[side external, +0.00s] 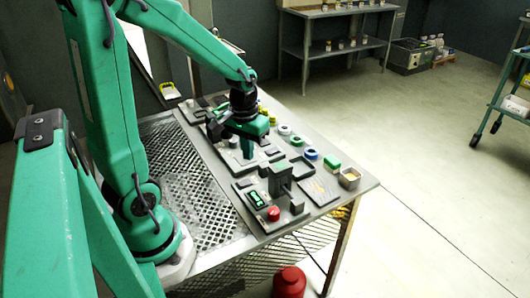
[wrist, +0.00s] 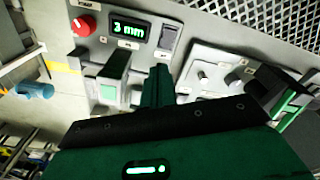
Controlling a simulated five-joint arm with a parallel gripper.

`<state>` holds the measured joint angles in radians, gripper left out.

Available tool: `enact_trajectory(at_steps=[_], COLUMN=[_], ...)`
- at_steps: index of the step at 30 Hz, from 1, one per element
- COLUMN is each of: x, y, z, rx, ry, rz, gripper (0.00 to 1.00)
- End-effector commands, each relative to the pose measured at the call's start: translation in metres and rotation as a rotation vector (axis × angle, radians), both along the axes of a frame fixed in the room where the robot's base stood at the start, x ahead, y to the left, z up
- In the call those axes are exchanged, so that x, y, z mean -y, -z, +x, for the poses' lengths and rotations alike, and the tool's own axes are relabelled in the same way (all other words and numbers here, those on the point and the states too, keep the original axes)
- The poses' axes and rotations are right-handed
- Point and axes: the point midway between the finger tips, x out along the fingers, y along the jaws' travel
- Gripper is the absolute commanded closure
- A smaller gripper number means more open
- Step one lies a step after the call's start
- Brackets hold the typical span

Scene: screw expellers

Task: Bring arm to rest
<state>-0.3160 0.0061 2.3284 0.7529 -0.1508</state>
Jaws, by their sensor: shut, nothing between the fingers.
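My gripper (side external: 247,148) is at the end of the green arm, pointing down over the middle of the grey work table. In the wrist view its green fingers (wrist: 157,88) are together with nothing between them. Below and ahead of it is a grey panel (wrist: 185,15) with a red knob (wrist: 84,25), a display reading "3 mm" (wrist: 128,29) and a switch. The red knob also shows in the side view (side external: 273,213), near the table's front corner. A grey block with a green face (wrist: 108,90) stands close to the fingers in the wrist view.
Several coloured round pieces, among them a blue one (side external: 311,154), line the table's right side. Perforated metal (side external: 190,185) lies beside my base. The floor right of the table is clear.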

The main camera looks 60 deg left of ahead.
Motion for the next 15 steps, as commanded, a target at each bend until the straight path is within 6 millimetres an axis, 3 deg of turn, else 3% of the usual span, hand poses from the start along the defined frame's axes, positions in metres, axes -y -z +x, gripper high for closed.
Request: enact_trajectory(at_steps=[15], x=[0.052], y=[-0.080], z=[-0.022], rx=[0.210], ry=[0.229], rz=[0.063], gripper=[1.00])
